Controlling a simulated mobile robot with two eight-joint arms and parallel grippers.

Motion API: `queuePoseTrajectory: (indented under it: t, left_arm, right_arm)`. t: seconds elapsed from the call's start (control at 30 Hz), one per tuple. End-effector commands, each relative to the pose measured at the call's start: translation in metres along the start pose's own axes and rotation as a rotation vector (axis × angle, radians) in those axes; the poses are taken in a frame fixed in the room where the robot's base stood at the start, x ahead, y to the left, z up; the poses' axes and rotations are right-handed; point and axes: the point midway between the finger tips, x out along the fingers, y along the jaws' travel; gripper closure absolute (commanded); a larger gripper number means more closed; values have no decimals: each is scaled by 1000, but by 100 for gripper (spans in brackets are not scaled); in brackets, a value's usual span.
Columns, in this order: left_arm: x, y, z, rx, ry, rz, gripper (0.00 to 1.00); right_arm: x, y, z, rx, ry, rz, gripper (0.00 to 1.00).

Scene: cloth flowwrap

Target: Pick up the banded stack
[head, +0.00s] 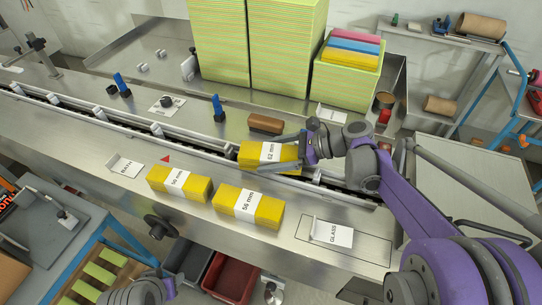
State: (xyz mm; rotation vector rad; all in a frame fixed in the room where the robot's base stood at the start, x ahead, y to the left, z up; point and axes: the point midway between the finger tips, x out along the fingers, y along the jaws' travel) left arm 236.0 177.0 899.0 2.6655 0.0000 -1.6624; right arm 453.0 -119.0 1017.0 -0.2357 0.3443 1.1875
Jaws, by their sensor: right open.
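A yellow banded stack with a white band marked "62 mm" (269,152) lies on the conveyor channel. My right gripper (278,154) is at this stack, its jaws open with one finger along the far side and one along the near side. Whether the fingers touch it I cannot tell. Two more yellow banded stacks lie on the steel deck in front: one at left (178,184), and one nearer the middle marked "56 mm" (248,206). Part of my left arm shows at the bottom left, but its fingers do not show.
A "BATH" card (125,167) and a "GLASS" card (332,233) stand on the deck. A brown block (266,123) lies behind the conveyor. Tall green striped stacks (288,45) stand at the back. Grey and red bins (231,277) sit below the front edge.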

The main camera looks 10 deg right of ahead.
Motion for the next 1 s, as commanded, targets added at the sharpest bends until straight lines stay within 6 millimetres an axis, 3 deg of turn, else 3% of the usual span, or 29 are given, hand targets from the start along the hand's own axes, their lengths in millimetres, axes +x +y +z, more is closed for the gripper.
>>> queuePoseTrajectory:
  t: [0.17,0.5,0.6,0.87,1.0]
  left_arm:
    - [0,0,0,0,0,0,50]
    - [0,0,0,0,0,0,50]
    - [0,0,0,0,0,0,50]
    - [0,0,0,0,0,0,50]
    - [-2,0,-2,0,1,0,50]
  right_arm:
    - [0,0,0,0,0,0,2]
    - [0,0,0,0,0,0,63]
    - [0,0,0,0,0,0,77]
    - [-2,0,4,0,0,0,77]
    - [-10,0,23,0,0,-1,77]
